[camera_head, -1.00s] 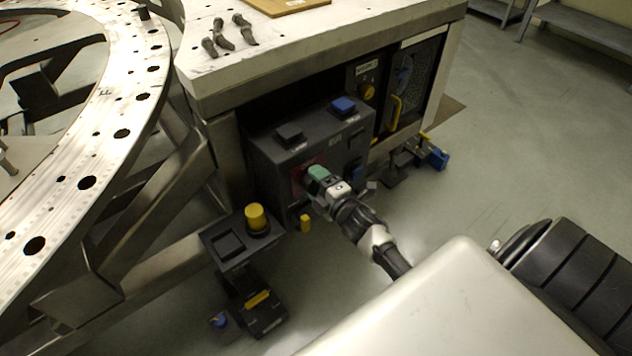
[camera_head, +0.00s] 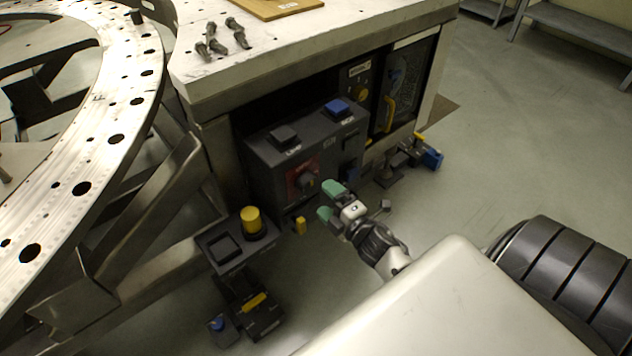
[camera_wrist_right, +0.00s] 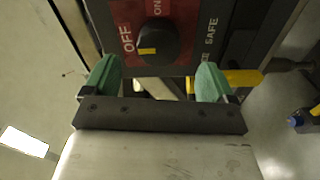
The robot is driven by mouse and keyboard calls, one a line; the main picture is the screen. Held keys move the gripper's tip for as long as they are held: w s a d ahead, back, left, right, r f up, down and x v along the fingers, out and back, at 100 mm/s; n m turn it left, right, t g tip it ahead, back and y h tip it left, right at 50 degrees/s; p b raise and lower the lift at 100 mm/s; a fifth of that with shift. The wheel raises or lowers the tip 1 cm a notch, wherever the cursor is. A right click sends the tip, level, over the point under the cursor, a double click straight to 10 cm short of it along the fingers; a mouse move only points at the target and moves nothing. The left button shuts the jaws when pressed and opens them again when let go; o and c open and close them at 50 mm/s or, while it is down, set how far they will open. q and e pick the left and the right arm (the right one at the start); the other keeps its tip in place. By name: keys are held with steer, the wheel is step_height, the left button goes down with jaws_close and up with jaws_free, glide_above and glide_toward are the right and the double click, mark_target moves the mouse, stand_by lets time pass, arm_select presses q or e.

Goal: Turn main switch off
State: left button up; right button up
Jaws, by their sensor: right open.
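The main switch is a black rotary knob (camera_head: 306,182) on a red plate on the front of a dark control box (camera_head: 262,170). In the right wrist view the knob (camera_wrist_right: 157,43) has a yellow mark on its left side, the side of the OFF label (camera_wrist_right: 127,39); the ON label (camera_wrist_right: 157,8) is above. My right gripper (camera_head: 330,200) is open and empty, its green fingertips apart from the knob, to its right and lower. In the right wrist view the gripper (camera_wrist_right: 157,76) has its fingers spread, with the knob beyond the gap. My left gripper is not in view.
The control box also carries a black button (camera_head: 284,134) and a blue button (camera_head: 338,107). A pedestal with a yellow button (camera_head: 251,221) stands left of my gripper. A worktable (camera_head: 215,72) overhangs the box. Floor (camera_head: 480,160) to the right is open.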

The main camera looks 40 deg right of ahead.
steer(key=shift+s+d, duration=0.15)
steer(key=shift+s, duration=1.95)
